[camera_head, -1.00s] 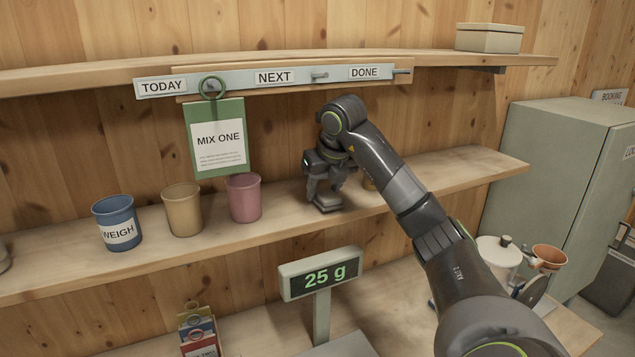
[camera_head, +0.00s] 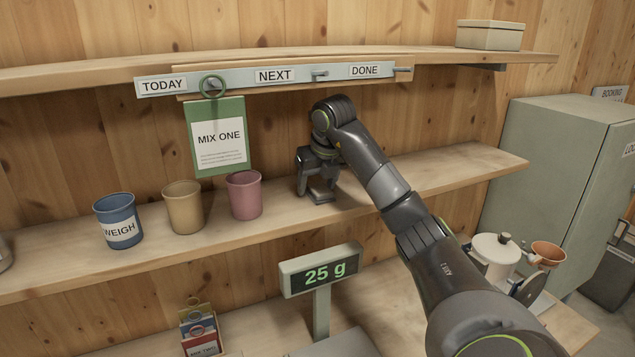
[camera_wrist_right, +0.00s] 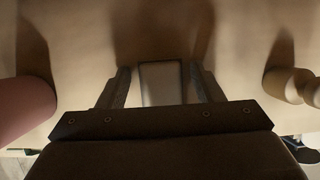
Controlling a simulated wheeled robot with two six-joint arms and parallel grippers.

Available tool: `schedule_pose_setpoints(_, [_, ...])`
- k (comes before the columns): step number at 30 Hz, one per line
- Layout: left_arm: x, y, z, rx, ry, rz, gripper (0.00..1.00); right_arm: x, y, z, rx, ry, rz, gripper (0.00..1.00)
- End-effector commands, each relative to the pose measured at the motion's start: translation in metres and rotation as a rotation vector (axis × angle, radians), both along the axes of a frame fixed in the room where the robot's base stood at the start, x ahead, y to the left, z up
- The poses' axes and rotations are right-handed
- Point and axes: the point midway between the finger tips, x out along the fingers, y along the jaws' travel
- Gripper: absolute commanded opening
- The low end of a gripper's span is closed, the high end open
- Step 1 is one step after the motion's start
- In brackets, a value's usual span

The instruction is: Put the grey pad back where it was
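The grey pad (camera_head: 321,197) is a small block on the middle shelf, right of the pink cup (camera_head: 245,195). My right gripper (camera_head: 318,184) points down over it, fingers on either side. In the right wrist view the pad (camera_wrist_right: 161,84) appears as a pale grey rectangle between the fingers of my right gripper (camera_wrist_right: 162,86), with narrow gaps on both sides. The gripper looks open around it. Whether the pad rests fully flat is hard to tell. My left gripper is not in view.
A tan cup (camera_head: 183,208) and a blue WEIGH cup (camera_head: 118,221) stand farther left. A pale turned object (camera_wrist_right: 290,85) is close on the gripper's right. A MIX ONE card (camera_head: 218,140) hangs above. The scale display (camera_head: 320,272) reads 25 g. The shelf's right end is clear.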

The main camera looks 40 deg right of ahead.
Motion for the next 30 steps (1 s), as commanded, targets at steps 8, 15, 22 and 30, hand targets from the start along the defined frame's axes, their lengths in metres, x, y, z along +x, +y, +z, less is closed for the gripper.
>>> schedule_pose_setpoints(8, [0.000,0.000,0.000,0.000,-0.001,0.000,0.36,0.000,0.000,0.000,0.000,0.000,0.000,0.66])
schedule_pose_setpoints(15, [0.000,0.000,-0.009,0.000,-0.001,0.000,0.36,-0.002,0.001,0.008,0.000,-0.003,0.000,0.66])
schedule_pose_setpoints(22, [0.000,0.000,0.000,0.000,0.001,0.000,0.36,-0.028,0.007,0.017,-0.004,-0.001,-0.001,0.66])
schedule_pose_setpoints(30, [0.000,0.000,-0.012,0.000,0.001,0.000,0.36,-0.070,0.021,0.011,-0.006,-0.001,0.001,0.66])
